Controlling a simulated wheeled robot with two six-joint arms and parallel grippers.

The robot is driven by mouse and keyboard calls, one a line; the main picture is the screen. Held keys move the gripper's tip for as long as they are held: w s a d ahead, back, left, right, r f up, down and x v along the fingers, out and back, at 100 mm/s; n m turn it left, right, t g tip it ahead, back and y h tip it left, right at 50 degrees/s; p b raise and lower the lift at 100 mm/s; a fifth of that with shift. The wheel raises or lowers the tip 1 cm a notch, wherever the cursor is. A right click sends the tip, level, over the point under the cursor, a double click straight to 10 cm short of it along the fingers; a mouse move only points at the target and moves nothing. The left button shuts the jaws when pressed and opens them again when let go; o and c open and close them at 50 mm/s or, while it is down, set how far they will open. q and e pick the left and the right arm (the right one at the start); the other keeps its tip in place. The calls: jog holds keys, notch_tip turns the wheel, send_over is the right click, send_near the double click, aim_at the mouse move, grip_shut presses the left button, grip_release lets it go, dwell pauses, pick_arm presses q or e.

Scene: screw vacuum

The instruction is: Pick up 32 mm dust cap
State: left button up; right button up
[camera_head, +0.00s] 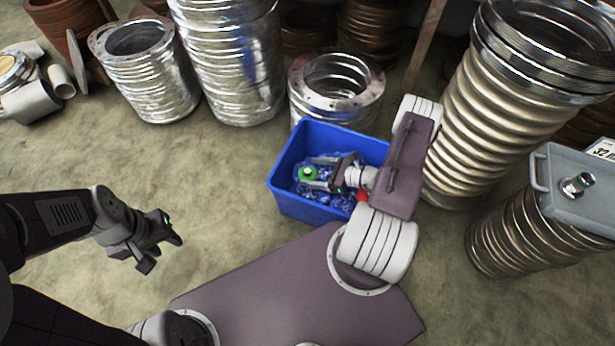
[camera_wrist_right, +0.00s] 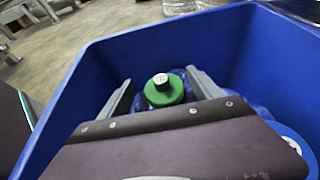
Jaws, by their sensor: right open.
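A green cap with a pale round top (camera_head: 307,173) lies in the blue bin (camera_head: 281,196), on top of several blue pieces. My right gripper (camera_head: 316,174) reaches into the bin with its fingers open on either side of the green cap. In the right wrist view the green cap (camera_wrist_right: 164,90) sits between the two open fingers (camera_wrist_right: 158,80), and I cannot tell whether they touch it. No size marking on the cap is readable. My left gripper (camera_head: 160,252) is open and empty above the floor, left of the bin.
Ribbed metal bellows (camera_head: 232,65) and a flanged ring (camera_head: 336,88) stand behind the bin. A tall bellows (camera_head: 500,100) stands to the right, near a grey box (camera_head: 575,200) with a metal fitting (camera_head: 577,185).

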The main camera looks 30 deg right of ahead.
aim_at(308, 171)
jog(key=x, duration=0.2)
jog(key=shift+w+a+f+b, duration=0.1)
jog(key=shift+w+f+b, duration=0.05)
jog(key=shift+f+b, duration=0.15)
jog(key=shift+w+r, duration=0.1)
grip_shut()
pick_arm(q)
jog(key=shift+f, duration=0.9)
